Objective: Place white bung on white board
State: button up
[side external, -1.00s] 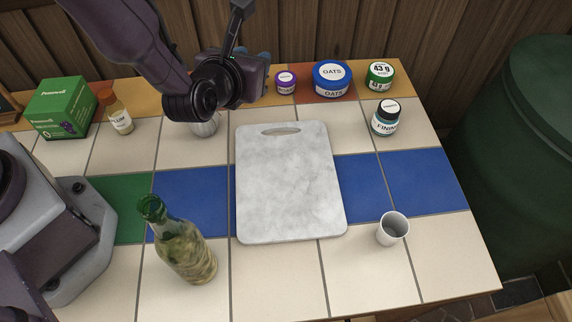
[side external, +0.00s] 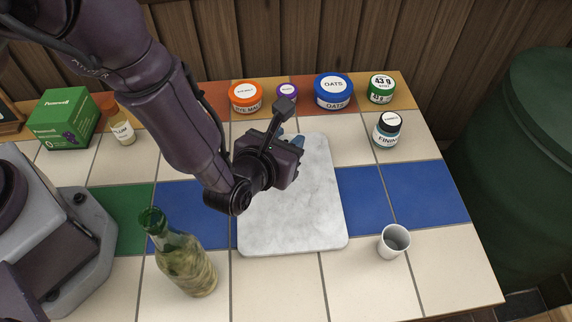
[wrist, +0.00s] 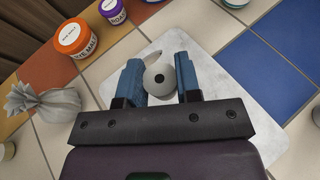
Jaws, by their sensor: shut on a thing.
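The white bung (wrist: 153,86), round with a dark hole in its top, sits between the two blue fingers of my gripper (wrist: 159,76) in the wrist view. My gripper is shut on it. In the side view my gripper (side external: 287,140) is over the upper part of the white board (side external: 290,225), and the bung is hidden behind my wrist. The board is a pale marbled slab lying flat, and it also shows in the wrist view (wrist: 232,82). I cannot tell whether the bung touches the board.
A green bottle (side external: 184,258) stands left of the board and a white cup (side external: 393,242) to its right. Several tubs, including the orange one (side external: 245,97) and the blue one (side external: 333,91), line the back. A tied grey sack (wrist: 55,104) shows in the wrist view. The lower board is clear.

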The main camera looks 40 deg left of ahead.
jog(key=shift+f, duration=2.75)
jog(key=shift+f, duration=0.15)
jog(key=o, duration=0.9)
